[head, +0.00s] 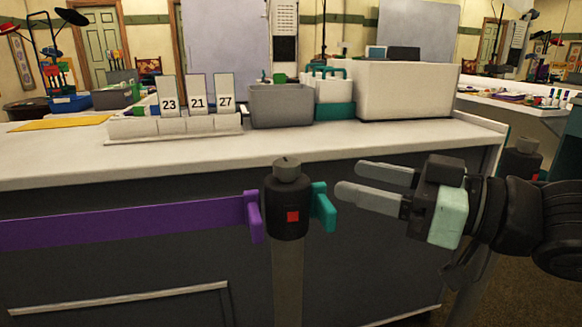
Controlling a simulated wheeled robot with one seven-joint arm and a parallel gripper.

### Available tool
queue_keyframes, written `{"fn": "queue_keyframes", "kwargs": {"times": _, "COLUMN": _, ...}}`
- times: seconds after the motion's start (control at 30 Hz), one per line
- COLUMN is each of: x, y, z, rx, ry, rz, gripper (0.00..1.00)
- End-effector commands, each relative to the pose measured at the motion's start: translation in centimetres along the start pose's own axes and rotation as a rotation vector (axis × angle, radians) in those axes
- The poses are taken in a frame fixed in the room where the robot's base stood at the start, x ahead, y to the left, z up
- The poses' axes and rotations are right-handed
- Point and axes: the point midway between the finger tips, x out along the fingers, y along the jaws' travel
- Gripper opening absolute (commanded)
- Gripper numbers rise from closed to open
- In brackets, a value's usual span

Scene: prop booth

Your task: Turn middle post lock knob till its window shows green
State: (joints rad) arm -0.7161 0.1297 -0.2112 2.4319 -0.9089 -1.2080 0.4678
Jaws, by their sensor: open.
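The middle post (288,272) stands in front of the counter with a black lock head (286,235). A grey knob (287,169) sits on top of the head. The small window (293,217) on the head's front shows red. My gripper (349,182) is to the right of the knob, fingers pointing left, open and empty. It is apart from the knob and the post. A purple belt (130,225) meets the head on the left through a purple clip (253,217). A teal clip (323,207) sits on the head's right side.
Another post head (520,160) with a red window stands at the far right, partly behind my arm. The white counter (60,165) behind holds numbered cards (197,95), a grey bin (282,105) and a white box (405,90).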

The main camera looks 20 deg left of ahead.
Motion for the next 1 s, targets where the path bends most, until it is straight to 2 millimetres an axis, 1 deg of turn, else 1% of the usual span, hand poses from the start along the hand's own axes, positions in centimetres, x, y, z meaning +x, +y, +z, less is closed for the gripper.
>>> {"fn": "queue_keyframes", "kwargs": {"times": 0.03, "x": 1.2, "y": -0.1, "z": 0.1, "rx": -0.001, "ry": 0.001, "rz": -0.005, "gripper": 0.56}}
{"fn": "queue_keyframes", "kwargs": {"times": 0.3, "x": 6.8, "y": -0.1, "z": 0.2, "rx": -0.001, "ry": 0.001, "rz": -0.003, "gripper": 0.56}}
{"fn": "queue_keyframes", "kwargs": {"times": 0.5, "x": 10.1, "y": -0.1, "z": 0.1, "rx": -0.001, "ry": -0.001, "rz": -0.001, "gripper": 0.56}}
{"fn": "queue_keyframes", "kwargs": {"times": 0.6, "x": 11.0, "y": 0.0, "z": 0.1, "rx": 0.000, "ry": 0.001, "rz": -0.001, "gripper": 0.56}}
{"fn": "queue_keyframes", "kwargs": {"times": 0.7, "x": 11.6, "y": 0.0, "z": 0.1, "rx": 0.000, "ry": 0.000, "rz": 0.000, "gripper": 0.56}}
{"fn": "queue_keyframes", "kwargs": {"times": 1.0, "x": 11.8, "y": 0.0, "z": 0.0, "rx": 0.000, "ry": 0.000, "rz": 0.001, "gripper": 0.56}}
